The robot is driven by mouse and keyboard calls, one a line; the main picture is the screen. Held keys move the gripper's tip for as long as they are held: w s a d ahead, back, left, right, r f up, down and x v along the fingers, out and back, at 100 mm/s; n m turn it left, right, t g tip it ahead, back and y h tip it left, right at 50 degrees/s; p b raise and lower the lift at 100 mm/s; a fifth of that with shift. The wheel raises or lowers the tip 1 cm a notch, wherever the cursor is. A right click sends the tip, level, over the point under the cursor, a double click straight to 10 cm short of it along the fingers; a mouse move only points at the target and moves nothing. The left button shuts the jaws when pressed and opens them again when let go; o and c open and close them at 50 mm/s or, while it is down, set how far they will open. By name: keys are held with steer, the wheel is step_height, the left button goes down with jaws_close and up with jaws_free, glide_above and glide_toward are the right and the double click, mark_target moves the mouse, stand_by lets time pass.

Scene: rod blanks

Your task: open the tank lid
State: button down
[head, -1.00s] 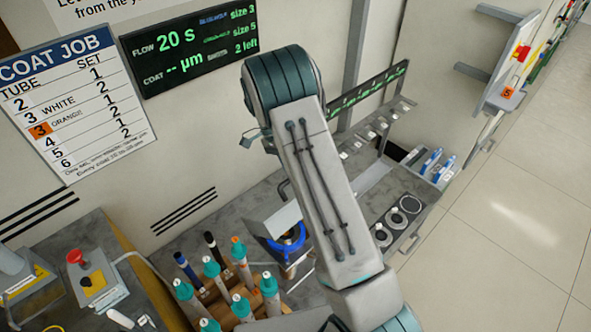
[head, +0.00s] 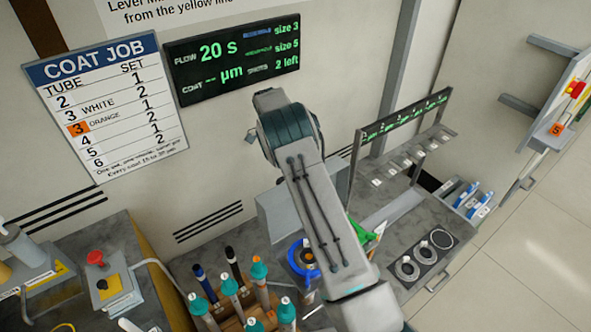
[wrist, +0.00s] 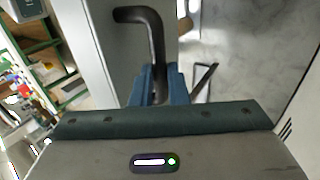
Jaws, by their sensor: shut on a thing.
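The tank lid (head: 284,212) is a grey panel that stands raised behind the tank, partly hidden by my arm in the head view. Below it the blue ring of the tank (head: 294,257) shows, also partly hidden. In the wrist view the lid's flat grey face (wrist: 105,50) fills the upper left-centre, with a dark bent bar handle (wrist: 156,40) beside it. My gripper (wrist: 160,84) has its blue fingers shut on the lower part of this handle. The head view hides my fingers behind my arm.
Teal-capped tubes (head: 259,271) stand in a wooden rack left of the tank. Round dark wells (head: 407,268) are in the bench to the right. A sloped rack with a green-lettered strip (head: 405,118) stands behind. Open floor (head: 530,260) lies at the right.

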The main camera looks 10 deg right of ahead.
steer(key=shift+w+a+f, duration=0.1)
steer(key=shift+w+f, duration=0.05)
steer(key=shift+f, duration=0.6)
steer(key=c, duration=1.4)
jaws_free()
steer(key=shift+r, duration=0.15)
steer(key=shift+w+r, duration=0.15)
steer(key=v, duration=0.7)
steer(key=shift+a, duration=0.1)
